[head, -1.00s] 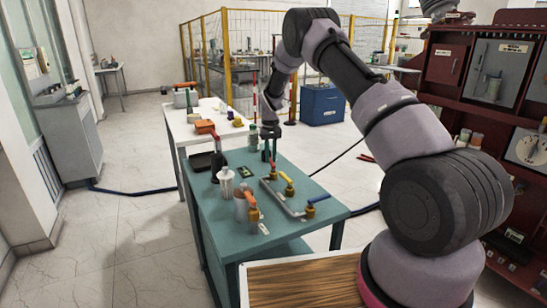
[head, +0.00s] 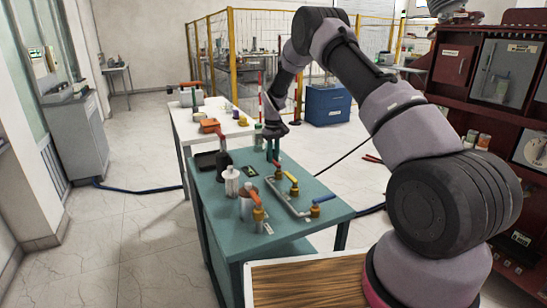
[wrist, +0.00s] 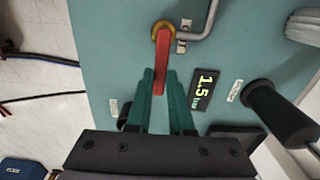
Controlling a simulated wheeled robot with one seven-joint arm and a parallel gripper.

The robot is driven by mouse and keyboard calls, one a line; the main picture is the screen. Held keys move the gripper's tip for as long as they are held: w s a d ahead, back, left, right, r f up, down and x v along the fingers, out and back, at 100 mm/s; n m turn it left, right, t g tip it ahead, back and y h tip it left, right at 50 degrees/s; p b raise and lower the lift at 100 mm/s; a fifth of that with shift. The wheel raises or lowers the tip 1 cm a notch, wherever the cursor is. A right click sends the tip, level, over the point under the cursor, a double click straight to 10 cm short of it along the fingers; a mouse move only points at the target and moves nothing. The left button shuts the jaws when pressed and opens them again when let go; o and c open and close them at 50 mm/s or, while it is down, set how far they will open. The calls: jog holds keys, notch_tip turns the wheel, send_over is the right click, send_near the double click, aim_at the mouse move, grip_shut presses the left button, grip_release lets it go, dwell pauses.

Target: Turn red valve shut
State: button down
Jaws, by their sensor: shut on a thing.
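The red valve handle (wrist: 163,50) lies in the wrist view as a narrow bar running down from a brass fitting (wrist: 163,29) on a grey pipe. My gripper (wrist: 160,82) has its teal fingers on either side of the bar's free end and is shut on it. In the head view, my gripper (head: 273,150) points down at the far end of the teal table (head: 225,240). The red handle (head: 277,168) shows small just below the fingertips there.
A yellow-handled valve (head: 292,180) and a blue-handled valve (head: 322,199) sit nearer along the pipe. An orange-handled valve (head: 255,197) and a white jar (head: 231,181) stand left of it. A black-handled object (wrist: 270,105) and a "1.5" display (wrist: 203,90) lie right of my gripper.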

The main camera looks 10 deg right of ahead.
jog(key=c, duration=0.8)
grip_release()
notch_tip(320, 180, up, 11)
jog(key=s+d+r+m+t+y, duration=0.1)
jog(key=s+d+r+m+t, duration=0.15)
jog(key=s+r, duration=0.75)
jog(key=s+d+r+m+t, duration=0.1)
jog(key=s+d+r, duration=0.4)
jog(key=r, duration=0.9)
jog(key=s+d+r+m+t, duration=0.1)
jog(key=s+d+m+t, duration=0.1)
jog(key=s, duration=1.2)
jog(key=s+d+r+m+t+y, duration=0.1)
jog(key=s+r+m, duration=0.1)
jog(key=s, duration=1.2)
jog(key=shift+d+r+t, duration=0.3)
jog(key=shift+d+t, duration=0.05)
